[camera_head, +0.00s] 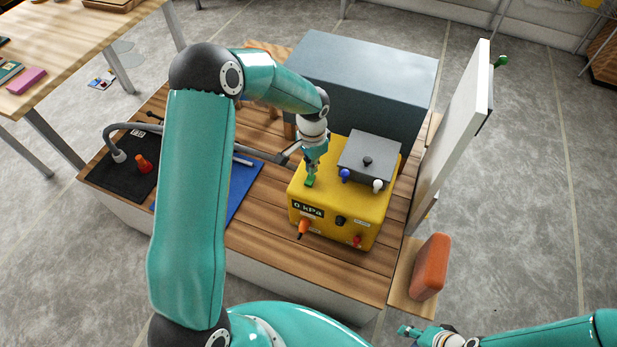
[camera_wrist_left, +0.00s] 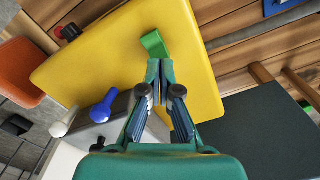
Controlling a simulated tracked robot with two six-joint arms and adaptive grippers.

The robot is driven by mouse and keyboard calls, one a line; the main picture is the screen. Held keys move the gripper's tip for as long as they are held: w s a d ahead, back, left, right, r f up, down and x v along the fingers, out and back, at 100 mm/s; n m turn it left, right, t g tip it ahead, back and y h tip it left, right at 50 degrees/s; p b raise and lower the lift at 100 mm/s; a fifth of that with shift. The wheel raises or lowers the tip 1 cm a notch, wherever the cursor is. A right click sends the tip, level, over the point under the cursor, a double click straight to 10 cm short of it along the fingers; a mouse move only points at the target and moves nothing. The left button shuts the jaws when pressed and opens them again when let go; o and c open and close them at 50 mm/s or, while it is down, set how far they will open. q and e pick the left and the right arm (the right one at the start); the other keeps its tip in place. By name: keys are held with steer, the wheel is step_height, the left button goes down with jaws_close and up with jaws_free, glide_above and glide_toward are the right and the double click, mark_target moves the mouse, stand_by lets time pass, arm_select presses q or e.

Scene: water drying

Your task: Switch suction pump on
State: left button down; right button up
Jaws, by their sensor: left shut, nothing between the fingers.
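The yellow suction pump (camera_head: 352,213) sits on the wooden worktop, and its display (camera_head: 309,209) reads 0 kPa. A green switch lever (camera_head: 310,181) stands on its top near the left edge; it also shows in the left wrist view (camera_wrist_left: 154,45). My left gripper (camera_head: 312,169) is shut and empty, pointing down right at the lever. In the left wrist view its fingertips (camera_wrist_left: 160,64) are beside or touching the lever; I cannot tell which. My right gripper (camera_head: 405,331) is low at the right, away from the pump, and too small to read.
A grey lidded box (camera_head: 368,155) with blue and white knobs sits on the pump. A large grey block (camera_head: 365,70) stands behind, and a white upright panel (camera_head: 455,130) to the right. An orange sponge-like block (camera_head: 431,267) stands near the front right corner. A grey hose (camera_head: 190,140) runs left.

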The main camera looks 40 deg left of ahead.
arm_select(q)
steer(key=shift+f+b, duration=1)
steer(key=shift+f, duration=0.15)
steer(key=shift+r+p, duration=2.2)
steer(key=shift+r, duration=1.4)
steer(key=shift+s+d+f, duration=0.1)
steer(key=shift+d+f, duration=0.15)
steer(key=shift+f, duration=0.1)
steer(key=s+d+f+n+h, duration=0.2)
steer(key=s+d+f, duration=0.4)
steer(key=s+d, duration=0.3)
steer(key=s+d+f+n+h, duration=0.2)
steer(key=s+d+f+n, duration=0.1)
steer(key=s+d+f, duration=0.4)
steer(key=shift+s+d+f+t, duration=0.25)
steer(key=shift+s+d, duration=0.85)
steer(key=shift+s, duration=0.85)
